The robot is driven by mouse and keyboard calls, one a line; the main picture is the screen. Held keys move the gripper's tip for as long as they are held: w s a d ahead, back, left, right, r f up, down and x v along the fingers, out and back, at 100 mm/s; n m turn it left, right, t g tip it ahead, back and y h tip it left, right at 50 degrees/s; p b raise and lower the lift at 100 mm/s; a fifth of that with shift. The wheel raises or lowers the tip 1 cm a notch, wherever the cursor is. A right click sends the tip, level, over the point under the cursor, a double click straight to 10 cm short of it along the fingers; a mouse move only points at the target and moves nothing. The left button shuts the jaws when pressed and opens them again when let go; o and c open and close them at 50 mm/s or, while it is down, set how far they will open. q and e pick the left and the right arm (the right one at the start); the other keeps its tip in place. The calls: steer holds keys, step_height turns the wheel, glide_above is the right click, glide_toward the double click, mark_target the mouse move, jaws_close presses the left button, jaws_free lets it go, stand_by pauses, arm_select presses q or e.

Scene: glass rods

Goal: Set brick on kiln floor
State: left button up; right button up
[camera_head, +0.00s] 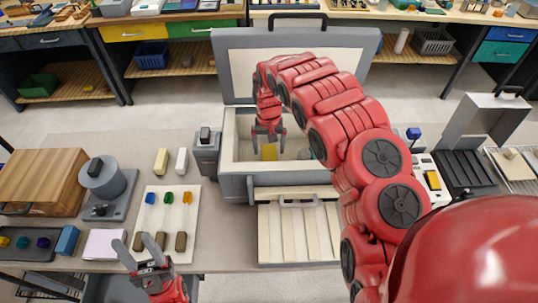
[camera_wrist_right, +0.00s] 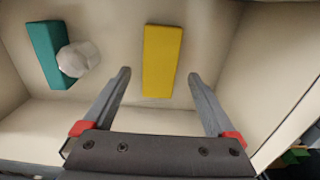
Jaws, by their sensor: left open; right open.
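The kiln (camera_head: 236,187) is a grey box with a cream lining, and its lid (camera_head: 300,60) stands open at the back. A yellow brick (camera_head: 268,152) rests on the kiln floor (camera_wrist_right: 115,35); it also shows in the right wrist view (camera_wrist_right: 162,60). My right gripper (camera_head: 268,142) reaches down into the kiln. Its fingers are open on either side of the yellow brick's near end, with gaps on both sides. A teal brick (camera_wrist_right: 45,50) with a pale faceted lump (camera_wrist_right: 78,58) against it lies to the left. My left gripper (camera_head: 140,245) is open and empty at the lower left.
Two cream bricks (camera_head: 161,161) (camera_head: 182,161) stand left of the kiln. A white board (camera_head: 166,200) with coloured glass pieces lies in front of them. A slatted cream rack (camera_head: 300,232) is before the kiln. The kiln walls surround my right gripper.

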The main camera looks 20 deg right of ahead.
mark_target(269, 156)
step_height(269, 156, up, 8)
steer(key=p, duration=0.6)
steer(key=shift+r+p, duration=0.15)
steer(key=shift+p, duration=0.15)
